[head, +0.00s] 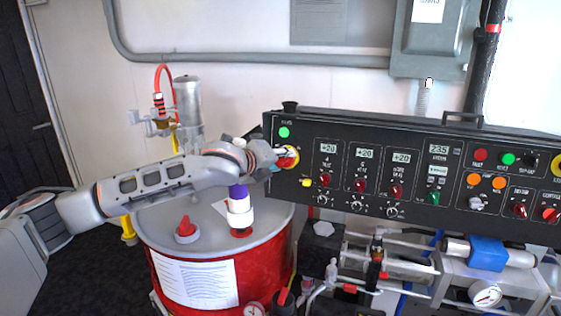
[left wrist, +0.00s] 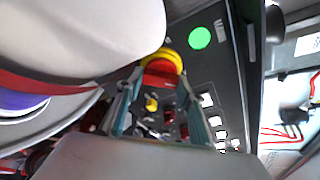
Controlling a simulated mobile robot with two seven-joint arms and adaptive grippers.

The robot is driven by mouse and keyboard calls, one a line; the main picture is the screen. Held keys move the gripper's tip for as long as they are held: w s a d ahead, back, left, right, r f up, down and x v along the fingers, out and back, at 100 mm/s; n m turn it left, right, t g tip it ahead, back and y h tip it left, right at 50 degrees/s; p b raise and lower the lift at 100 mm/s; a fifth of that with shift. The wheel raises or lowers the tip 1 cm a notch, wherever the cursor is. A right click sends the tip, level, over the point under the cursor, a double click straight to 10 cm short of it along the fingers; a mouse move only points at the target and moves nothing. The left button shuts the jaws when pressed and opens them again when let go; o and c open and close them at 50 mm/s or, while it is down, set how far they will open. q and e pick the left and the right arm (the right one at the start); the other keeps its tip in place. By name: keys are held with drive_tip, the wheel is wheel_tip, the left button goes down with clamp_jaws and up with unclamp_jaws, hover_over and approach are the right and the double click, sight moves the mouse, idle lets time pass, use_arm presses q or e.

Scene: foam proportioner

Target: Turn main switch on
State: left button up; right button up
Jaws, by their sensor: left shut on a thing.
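The main switch is a red knob on a yellow base (head: 292,163) at the left end of the black control panel (head: 330,190). It also shows in the left wrist view as the main switch (left wrist: 163,68). My left gripper (head: 283,156) reaches it from the left. In the left wrist view my left gripper's fingers (left wrist: 160,80) stand on either side of the red knob and are shut on it. The fingers hide part of the knob in the head view, so I cannot tell its exact angle. A round green light (head: 284,132) above the switch looks bright. My right gripper is not in view.
A red drum (head: 195,280) with a grey lid stands below my left arm. A purple and white fitting (head: 239,205) rises from it close under the wrist. A yellow knob (head: 307,183), red knobs and small displays sit right of the switch. Pipes and gauges lie below the panel.

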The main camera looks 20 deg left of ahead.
use_arm(q)
drive_tip(key=shift+m, duration=0.3)
idle(0.4)
drive_tip(key=o, duration=1.1)
drive_tip(key=v, duration=1.2)
drive_tip(key=shift+d, duration=0.1)
